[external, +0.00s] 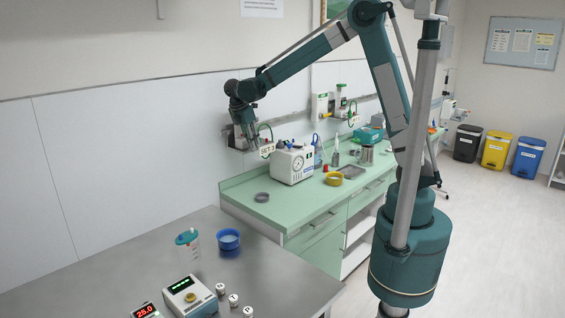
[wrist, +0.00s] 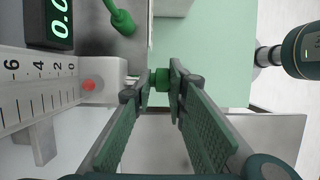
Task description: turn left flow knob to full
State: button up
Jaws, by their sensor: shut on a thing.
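My gripper (external: 250,141) is down at the wall above the back left end of the green counter. In the wrist view my gripper (wrist: 162,92) has its two green-padded fingers closed around a small green knob (wrist: 161,79), their tips touching its sides. The knob joins a white flow meter body (wrist: 105,84) with a numbered scale and a red float (wrist: 88,86) close to the 0 mark. A dark display (wrist: 55,20) beside it shows a green 0.0. The knob cannot be made out in the external view, where my gripper covers that spot.
A white machine with a dial (external: 293,165) stands on the green counter (external: 250,185) just right of my gripper. Two more wall units (external: 320,106) hang further right. A green hose end (wrist: 122,20) is near the scale. The steel table (external: 110,262) is in front.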

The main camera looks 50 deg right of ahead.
jog(key=h, duration=0.1)
jog(key=h+b, duration=0.1)
jog(key=f+h+b, duration=0.1)
jog(key=shift+s+a, duration=0.2)
jog(key=shift+a, duration=0.1)
jog(key=shift+h+b, duration=0.85)
jog(key=shift+h, duration=0.15)
jog(key=shift+r, duration=0.15)
jog(key=o, duration=0.7)
jog(key=shift+s+r, duration=0.1)
jog(key=shift+o, duration=0.2)
jog(key=shift+a, duration=0.15)
jog(key=v, duration=1.2)
